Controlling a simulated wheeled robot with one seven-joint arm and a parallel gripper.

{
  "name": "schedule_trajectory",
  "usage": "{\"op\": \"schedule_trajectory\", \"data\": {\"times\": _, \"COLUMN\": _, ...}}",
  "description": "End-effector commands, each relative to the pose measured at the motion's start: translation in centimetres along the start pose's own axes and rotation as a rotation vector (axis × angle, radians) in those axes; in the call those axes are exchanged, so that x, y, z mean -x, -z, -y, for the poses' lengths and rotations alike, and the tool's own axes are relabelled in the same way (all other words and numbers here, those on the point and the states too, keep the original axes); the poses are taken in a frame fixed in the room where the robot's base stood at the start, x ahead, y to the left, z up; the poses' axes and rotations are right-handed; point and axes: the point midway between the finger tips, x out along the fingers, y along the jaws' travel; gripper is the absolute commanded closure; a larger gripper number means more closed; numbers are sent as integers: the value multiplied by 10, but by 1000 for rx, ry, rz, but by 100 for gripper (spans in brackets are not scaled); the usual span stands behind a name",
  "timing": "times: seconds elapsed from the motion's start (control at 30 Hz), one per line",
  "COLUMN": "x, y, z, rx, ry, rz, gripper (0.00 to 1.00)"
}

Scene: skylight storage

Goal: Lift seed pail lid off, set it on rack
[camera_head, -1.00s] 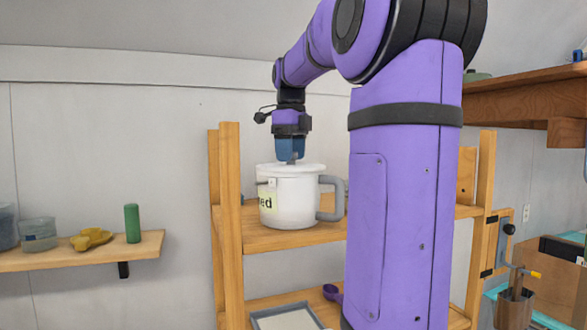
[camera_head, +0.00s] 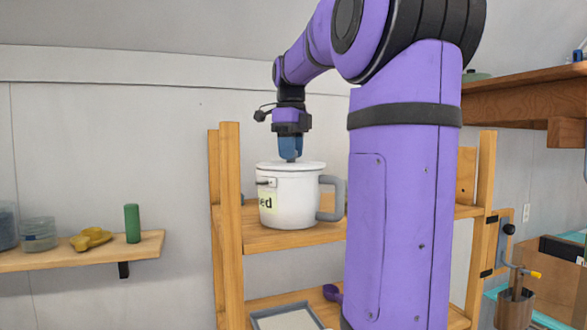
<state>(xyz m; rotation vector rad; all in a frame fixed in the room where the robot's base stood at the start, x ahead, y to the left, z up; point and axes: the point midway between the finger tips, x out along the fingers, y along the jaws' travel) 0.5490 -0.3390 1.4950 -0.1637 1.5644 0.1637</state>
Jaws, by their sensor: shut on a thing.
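The white seed pail (camera_head: 297,203) stands upright on the upper shelf of the wooden rack (camera_head: 229,215). It has a grey side handle and a label on which "ed" can be read. Its flat white lid (camera_head: 315,166) sits on the rim. My gripper (camera_head: 290,159) points straight down from above and is shut on the small knob at the lid's centre. The fingers mostly hide the knob. No gap shows between lid and pail.
A lower rack shelf holds a grey-rimmed tray (camera_head: 285,317) and a purple scoop (camera_head: 332,292). A wall shelf (camera_head: 120,249) at left carries a green cylinder (camera_head: 132,223), a yellow item (camera_head: 90,238) and clear containers (camera_head: 39,235). My arm hides the rack's right part.

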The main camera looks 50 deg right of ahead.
Motion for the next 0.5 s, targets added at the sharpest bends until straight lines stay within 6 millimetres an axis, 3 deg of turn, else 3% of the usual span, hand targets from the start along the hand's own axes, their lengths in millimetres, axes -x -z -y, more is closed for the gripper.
{"op": "schedule_trajectory", "data": {"times": 0.5, "x": 4, "y": 0, "z": 0, "rx": 0, "ry": 0, "rz": 0, "gripper": 100}}
